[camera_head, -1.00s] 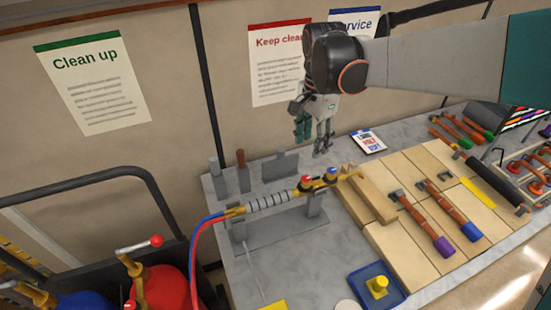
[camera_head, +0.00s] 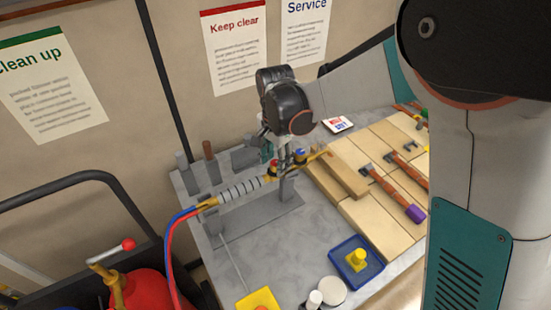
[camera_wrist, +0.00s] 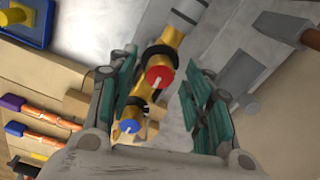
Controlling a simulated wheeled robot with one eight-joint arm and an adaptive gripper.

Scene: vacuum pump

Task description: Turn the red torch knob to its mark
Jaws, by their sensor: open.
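The torch (camera_head: 240,189) lies on a grey stand on the bench, with a ribbed grey grip and a brass body. Its red knob (camera_wrist: 159,77) with a pale pointer line is between my gripper's fingers in the wrist view, touching neither visibly. In the head view the red knob (camera_head: 272,170) is partly hidden by my fingers. My gripper (camera_wrist: 163,95) is open, above the torch. I cannot make out the knob's mark.
Wooden blocks (camera_head: 377,199) lie right of the torch, with several tools on them. A blue tray (camera_head: 356,266) with a yellow piece is in front. Grey upright posts (camera_head: 211,162) stand behind left. Red and blue hoses (camera_head: 170,238) run from the torch's left end.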

